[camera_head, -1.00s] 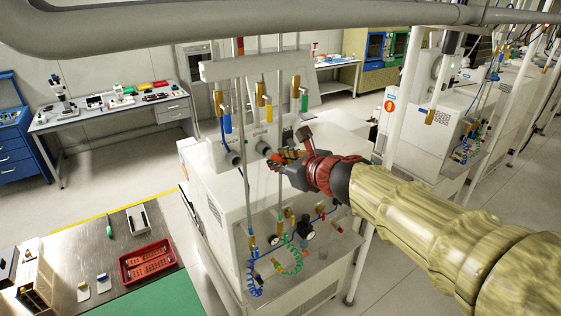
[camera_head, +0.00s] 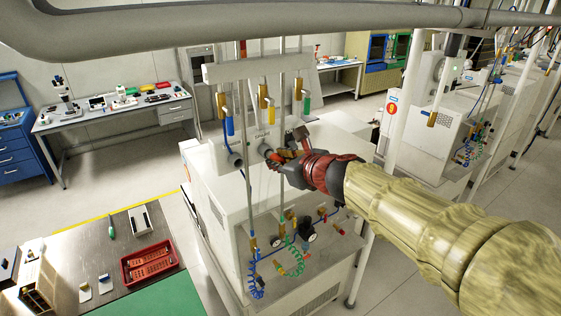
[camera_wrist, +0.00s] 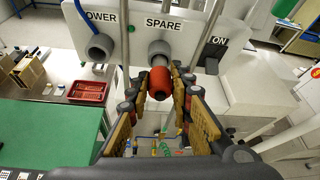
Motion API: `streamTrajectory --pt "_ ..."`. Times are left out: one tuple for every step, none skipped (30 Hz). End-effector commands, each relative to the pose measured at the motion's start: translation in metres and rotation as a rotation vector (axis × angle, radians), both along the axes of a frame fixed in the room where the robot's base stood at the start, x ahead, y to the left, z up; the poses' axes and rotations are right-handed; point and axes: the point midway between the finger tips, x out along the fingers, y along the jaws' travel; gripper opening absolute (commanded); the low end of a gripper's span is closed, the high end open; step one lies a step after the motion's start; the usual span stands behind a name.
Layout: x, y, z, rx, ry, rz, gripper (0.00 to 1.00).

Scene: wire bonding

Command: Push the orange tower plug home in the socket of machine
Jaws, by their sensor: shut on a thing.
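The orange-red plug (camera_wrist: 159,83) sits between the finger pads of my gripper (camera_wrist: 158,76) in the wrist view. My gripper is shut on it. The plug lines up with the grey socket (camera_wrist: 160,50) under the SPARE label and overlaps its near end in the picture. I cannot tell how far, if at all, it is inside. Another grey socket (camera_wrist: 100,46) with a blue cable sits to the left under a label reading "OWER", its first letter unclear. In the head view my gripper (camera_head: 274,160) is at the top of the white machine (camera_head: 222,187), close to its right-hand socket (camera_head: 264,149); the plug is mostly hidden.
Thin vertical pipes (camera_head: 247,190) rise in front of the machine near my gripper. A dark switch (camera_wrist: 212,65) marked ON is right of the SPARE socket. Valves and coiled hoses (camera_head: 291,250) lie below. A red tray (camera_head: 148,262) is on the bench at lower left.

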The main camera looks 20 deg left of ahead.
Motion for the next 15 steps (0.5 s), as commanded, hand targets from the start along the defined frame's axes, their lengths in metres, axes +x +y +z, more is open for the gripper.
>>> streamTrajectory --pt "0.0009 0.0012 0.0005 0.001 -0.001 0.0 0.0" --pt "0.0013 0.0017 0.0005 0.001 -0.001 0.0 0.0" --pt "0.0019 0.0025 0.0005 0.001 -0.001 0.0 0.0" --pt "0.0024 0.003 0.0007 0.001 -0.001 0.0 0.0" --pt "0.0028 0.0035 0.0007 0.001 -0.001 0.0 0.0" --pt "0.0033 0.0042 0.0009 0.001 -0.001 0.0 0.0" --pt "0.0038 0.0047 0.0009 0.001 -0.001 0.0 0.0" --pt "0.0042 0.0052 0.001 0.001 -0.001 0.0 0.0" --pt "0.0048 0.0059 0.001 0.001 -0.001 0.0 0.0" --pt "0.0052 0.0064 0.0011 0.001 -0.001 0.0 0.0" --pt "0.0056 0.007 0.0011 0.001 -0.001 0.0 0.0" --pt "0.0062 0.0076 0.0011 0.001 -0.001 0.0 0.0" --pt "0.0066 0.0081 0.0011 0.001 -0.001 0.0 0.0" --pt "0.007 0.0086 0.0009 0.001 -0.001 0.0 0.0" --pt "0.0076 0.0092 0.0009 0.001 -0.001 0.0 0.0"
